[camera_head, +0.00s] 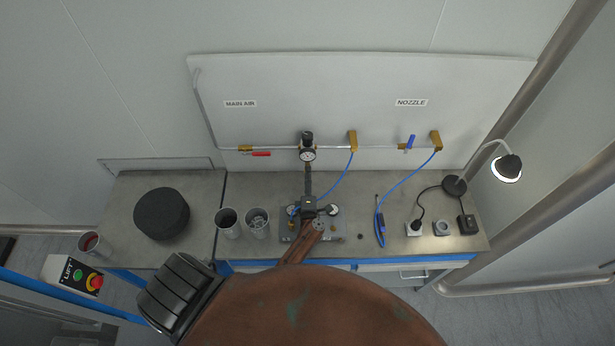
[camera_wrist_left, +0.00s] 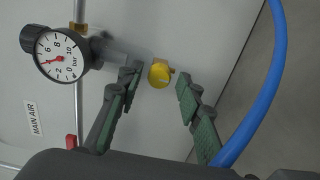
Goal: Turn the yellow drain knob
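The yellow drain knob (camera_wrist_left: 160,74) shows in the left wrist view as a small round yellow cap with a brass fitting beside it. My left gripper (camera_wrist_left: 158,88) is open, with one green-padded finger on each side of the knob and visible gaps between; neither finger appears to touch it. In the head view my left gripper (camera_head: 308,172) points at the wall panel just below the regulator with its gauge (camera_head: 308,155). The knob cannot be made out there. The gauge (camera_wrist_left: 58,55) also shows in the wrist view. My right gripper is not in view.
A blue hose (camera_wrist_left: 262,95) curves past on the right in the wrist view. A red lever (camera_head: 261,154) is left of the regulator, and a brass fitting (camera_head: 352,141) is right of it. Two metal cups (camera_head: 229,223) and a black round block (camera_head: 162,214) stand on the bench's left.

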